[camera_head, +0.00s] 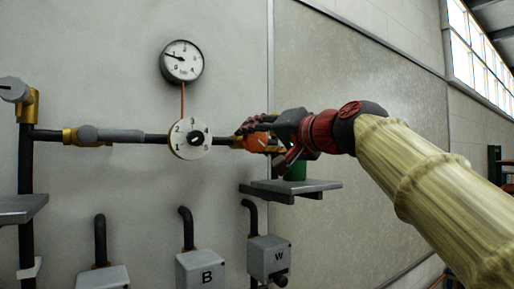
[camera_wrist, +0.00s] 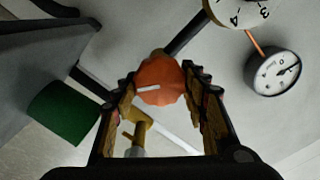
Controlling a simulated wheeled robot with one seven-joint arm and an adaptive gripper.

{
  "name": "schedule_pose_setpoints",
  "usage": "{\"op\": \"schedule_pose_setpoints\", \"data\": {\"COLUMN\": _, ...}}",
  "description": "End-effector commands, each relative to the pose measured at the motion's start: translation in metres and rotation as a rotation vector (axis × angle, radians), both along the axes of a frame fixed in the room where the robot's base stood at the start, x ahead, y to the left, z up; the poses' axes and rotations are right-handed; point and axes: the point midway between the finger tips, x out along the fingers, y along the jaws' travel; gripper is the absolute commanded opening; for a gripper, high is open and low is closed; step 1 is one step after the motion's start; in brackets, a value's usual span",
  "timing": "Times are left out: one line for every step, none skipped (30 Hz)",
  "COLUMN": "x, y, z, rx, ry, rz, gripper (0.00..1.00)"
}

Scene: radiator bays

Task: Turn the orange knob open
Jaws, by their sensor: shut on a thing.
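The orange knob (camera_head: 256,143) sits at the right end of the dark horizontal pipe on the wall, mostly covered by my gripper (camera_head: 260,131) in the head view. In the wrist view the faceted orange knob (camera_wrist: 160,80) lies between the two fingertips of my gripper (camera_wrist: 162,84), with a white line on its face pointing left and slightly down. The fingers are shut on the knob from both sides. A brass fitting (camera_wrist: 140,130) shows below it in the wrist view.
A white numbered dial (camera_head: 178,140) is left of the knob, with a round gauge (camera_head: 181,61) above. A shelf (camera_head: 312,185) with a green cylinder (camera_head: 296,170) is just below my gripper. Boxes marked B (camera_head: 201,270) and W (camera_head: 269,258) are lower. A grey lever (camera_head: 118,135) is left.

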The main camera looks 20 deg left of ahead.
Motion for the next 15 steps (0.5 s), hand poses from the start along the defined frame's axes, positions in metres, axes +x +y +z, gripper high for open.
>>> {"op": "schedule_pose_setpoints", "data": {"x": 0.0014, "y": 0.0012, "z": -0.0052, "rx": -0.032, "ry": -0.031, "rz": 0.001, "gripper": 0.18}}
{"op": "schedule_pose_setpoints", "data": {"x": 0.0013, "y": 0.0012, "z": -0.0051, "rx": -0.050, "ry": -0.052, "rz": 0.001, "gripper": 0.18}}
{"op": "schedule_pose_setpoints", "data": {"x": 0.0012, "y": 0.0014, "z": -0.0052, "rx": -0.075, "ry": -0.080, "rz": 0.002, "gripper": 0.18}}
{"op": "schedule_pose_setpoints", "data": {"x": 0.0010, "y": 0.0015, "z": -0.0051, "rx": -0.094, "ry": -0.102, "rz": 0.002, "gripper": 0.18}}
{"op": "schedule_pose_setpoints", "data": {"x": 0.0007, "y": 0.0015, "z": -0.0047, "rx": -0.112, "ry": -0.124, "rz": 0.002, "gripper": 0.18}}
{"op": "schedule_pose_setpoints", "data": {"x": 0.0005, "y": 0.0015, "z": -0.0045, "rx": -0.138, "ry": -0.153, "rz": 0.002, "gripper": 0.18}}
{"op": "schedule_pose_setpoints", "data": {"x": 0.0006, "y": 0.0016, "z": -0.0046, "rx": -0.156, "ry": -0.174, "rz": 0.002, "gripper": 0.18}}
{"op": "schedule_pose_setpoints", "data": {"x": 0.0007, "y": 0.0017, "z": -0.0047, "rx": -0.174, "ry": -0.196, "rz": 0.002, "gripper": 0.18}}
{"op": "schedule_pose_setpoints", "data": {"x": 0.0009, "y": 0.0019, "z": -0.0046, "rx": -0.198, "ry": -0.224, "rz": 0.002, "gripper": 0.18}}
{"op": "schedule_pose_setpoints", "data": {"x": 0.0008, "y": 0.0021, "z": -0.0046, "rx": -0.217, "ry": -0.246, "rz": 0.002, "gripper": 0.18}}
{"op": "schedule_pose_setpoints", "data": {"x": 0.0009, "y": 0.0021, "z": -0.0049, "rx": -0.236, "ry": -0.268, "rz": 0.002, "gripper": 0.18}}
{"op": "schedule_pose_setpoints", "data": {"x": 0.0008, "y": 0.0024, "z": -0.0051, "rx": -0.261, "ry": -0.296, "rz": 0.003, "gripper": 0.18}}
{"op": "schedule_pose_setpoints", "data": {"x": 0.0006, "y": 0.0023, "z": -0.0050, "rx": -0.280, "ry": -0.317, "rz": 0.003, "gripper": 0.18}}
{"op": "schedule_pose_setpoints", "data": {"x": 0.0004, "y": 0.0023, "z": -0.0047, "rx": -0.299, "ry": -0.339, "rz": 0.003, "gripper": 0.18}}
{"op": "schedule_pose_setpoints", "data": {"x": 0.0003, "y": 0.0025, "z": -0.0048, "rx": -0.323, "ry": -0.368, "rz": 0.003, "gripper": 0.18}}
